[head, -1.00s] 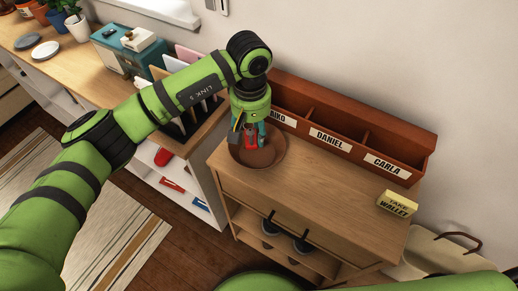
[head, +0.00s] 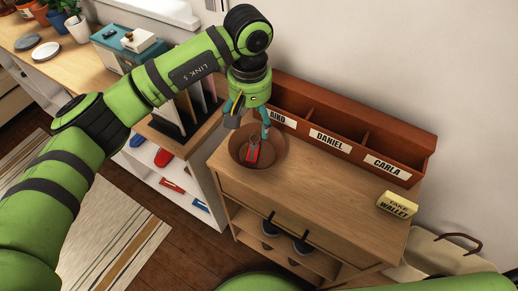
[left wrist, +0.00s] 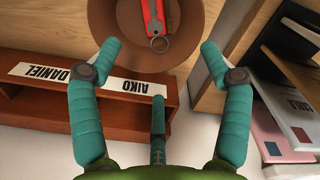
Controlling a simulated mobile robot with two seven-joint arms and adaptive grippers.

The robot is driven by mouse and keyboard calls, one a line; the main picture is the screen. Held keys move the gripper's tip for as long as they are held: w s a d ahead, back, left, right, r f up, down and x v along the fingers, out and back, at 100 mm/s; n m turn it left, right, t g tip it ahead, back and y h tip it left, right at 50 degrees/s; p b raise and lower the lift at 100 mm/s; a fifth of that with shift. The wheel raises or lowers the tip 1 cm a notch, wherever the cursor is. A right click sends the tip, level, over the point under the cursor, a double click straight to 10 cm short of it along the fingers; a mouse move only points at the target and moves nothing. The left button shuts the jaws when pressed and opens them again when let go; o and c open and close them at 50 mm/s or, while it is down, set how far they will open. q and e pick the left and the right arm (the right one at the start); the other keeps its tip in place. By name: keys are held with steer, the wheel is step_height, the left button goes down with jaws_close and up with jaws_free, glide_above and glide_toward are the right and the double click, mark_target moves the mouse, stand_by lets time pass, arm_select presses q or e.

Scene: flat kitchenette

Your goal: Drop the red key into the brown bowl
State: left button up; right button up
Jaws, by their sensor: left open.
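The red key (head: 252,154) lies inside the brown bowl (head: 276,160) on the wooden cabinet. In the left wrist view the key (left wrist: 154,14), with a metal ring at its near end, lies on the inner surface of the bowl (left wrist: 129,34). My left gripper (head: 249,128) is above the bowl with its teal fingers spread, open and empty, apart from the key. In the left wrist view the open fingers of my left gripper (left wrist: 160,47) stand either side of the key's ring. My right gripper is not in view.
A reddish-brown organizer (head: 374,155) with name labels stands along the wall behind the bowl. A yellow "Take wallet" sign (head: 397,204) stands at the cabinet's right end. A file rack (head: 190,113) is close on the left. The cabinet top (head: 315,182) right of the bowl is clear.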

arm_select(q)
step_height(320, 180, up, 7)
stand_by(0.3)
stand_by(0.4)
